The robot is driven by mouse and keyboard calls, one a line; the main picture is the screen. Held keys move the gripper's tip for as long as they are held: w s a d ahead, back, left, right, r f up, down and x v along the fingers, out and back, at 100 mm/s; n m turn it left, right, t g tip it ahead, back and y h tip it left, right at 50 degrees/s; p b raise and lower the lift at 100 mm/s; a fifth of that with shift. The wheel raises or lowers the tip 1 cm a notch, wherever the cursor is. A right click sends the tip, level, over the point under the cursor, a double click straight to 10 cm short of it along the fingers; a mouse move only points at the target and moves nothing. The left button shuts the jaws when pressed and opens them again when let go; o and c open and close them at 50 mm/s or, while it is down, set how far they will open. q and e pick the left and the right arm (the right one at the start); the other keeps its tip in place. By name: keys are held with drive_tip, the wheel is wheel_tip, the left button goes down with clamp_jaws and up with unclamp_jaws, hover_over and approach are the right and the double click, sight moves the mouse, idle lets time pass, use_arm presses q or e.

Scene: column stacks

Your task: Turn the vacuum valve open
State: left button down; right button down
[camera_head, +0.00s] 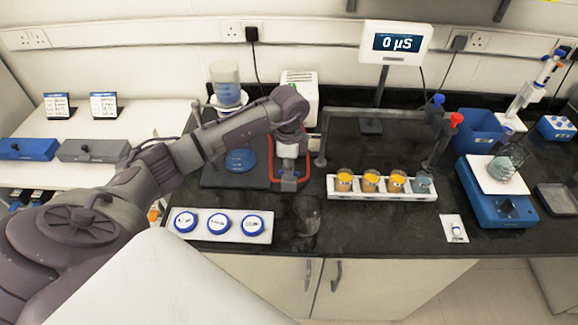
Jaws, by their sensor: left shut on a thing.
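My left gripper (289,172) reaches in from the left and points down at the dark bench. It is shut on a small grey-blue part that looks like the vacuum valve (289,185), beside a red tube (309,165). The fingers hide much of this part, and I cannot tell which way its handle is turned. A white pump-like box (301,91) stands behind the gripper, partly covered by my arm. My right gripper is not in view.
A filter vessel (227,85) stands behind my left forearm. A clear glass beaker (308,215) is in front of the gripper. A white tray with blue-lidded jars (262,238) and a rack of orange-filled cups (382,195) flank it. A meter (395,43) stands behind.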

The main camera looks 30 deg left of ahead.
use_arm(q)
drive_tip(key=shift+r+n, duration=0.1)
drive_tip(key=shift+n, duration=0.5)
drive_tip(key=c, duration=1.2)
unclamp_jaws()
